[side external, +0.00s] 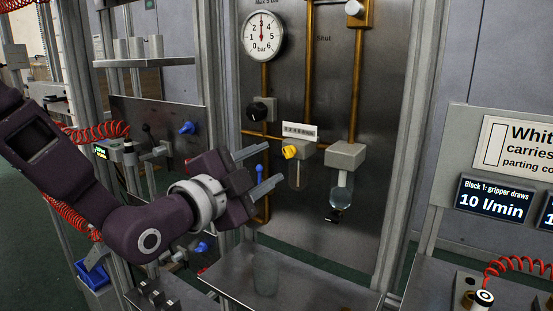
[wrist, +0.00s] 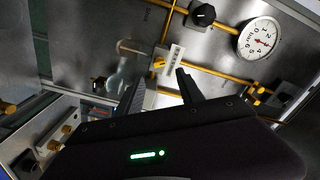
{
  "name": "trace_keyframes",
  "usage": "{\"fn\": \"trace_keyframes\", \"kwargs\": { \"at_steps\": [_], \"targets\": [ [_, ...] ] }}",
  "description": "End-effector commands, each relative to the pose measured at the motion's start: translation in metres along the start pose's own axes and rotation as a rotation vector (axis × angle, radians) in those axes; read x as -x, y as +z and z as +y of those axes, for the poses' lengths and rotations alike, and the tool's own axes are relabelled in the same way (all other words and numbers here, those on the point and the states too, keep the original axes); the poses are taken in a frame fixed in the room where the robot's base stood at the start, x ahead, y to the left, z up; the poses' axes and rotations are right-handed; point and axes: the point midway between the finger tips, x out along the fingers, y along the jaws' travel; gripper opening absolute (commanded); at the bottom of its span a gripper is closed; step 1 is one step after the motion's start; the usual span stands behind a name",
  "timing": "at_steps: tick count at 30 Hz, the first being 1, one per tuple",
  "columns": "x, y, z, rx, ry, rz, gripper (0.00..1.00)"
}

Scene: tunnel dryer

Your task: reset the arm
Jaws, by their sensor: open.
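My gripper (side external: 262,171) is open and empty in front of the metal panel (side external: 390,110), in the side external view. Its two fingers point right, toward the yellow knob (side external: 290,152) on the left grey block. In the wrist view my gripper (wrist: 160,88) shows two dark fingers spread apart, with the small white label strip (wrist: 173,62) and the yellow knob (wrist: 158,62) beyond them. Nothing is between the fingers. I cannot tell the exact gap between the fingertips and the panel fittings.
A pressure gauge (side external: 263,36), a black knob (side external: 262,110), brass pipes and a clear bowl (side external: 341,192) are on the panel. A shelf (side external: 320,293) with a clear cup (side external: 265,275) lies below. Metal posts, blue valves and red coiled hoses stand near my arm at left.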

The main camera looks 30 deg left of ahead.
Motion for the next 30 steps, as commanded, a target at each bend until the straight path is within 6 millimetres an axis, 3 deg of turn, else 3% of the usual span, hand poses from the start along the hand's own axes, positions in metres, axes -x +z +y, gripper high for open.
{"fn": "trace_keyframes", "kwargs": {
  "at_steps": [14, 17, 19, 23, 27, 30],
  "targets": [
    [0.004, 0.000, 0.000, 0.003, 0.002, -0.001, 0.44],
    [0.007, 0.010, -0.001, 0.100, 0.066, -0.032, 0.44],
    [0.018, 0.024, -0.001, 0.269, 0.183, -0.087, 0.44],
    [0.079, 0.046, 0.001, 0.617, 0.448, -0.249, 0.44],
    [0.176, 0.077, 0.009, 0.823, 0.607, -0.530, 0.44],
    [0.236, 0.102, 0.015, 0.891, 0.610, -0.745, 0.44]
  ]
}}
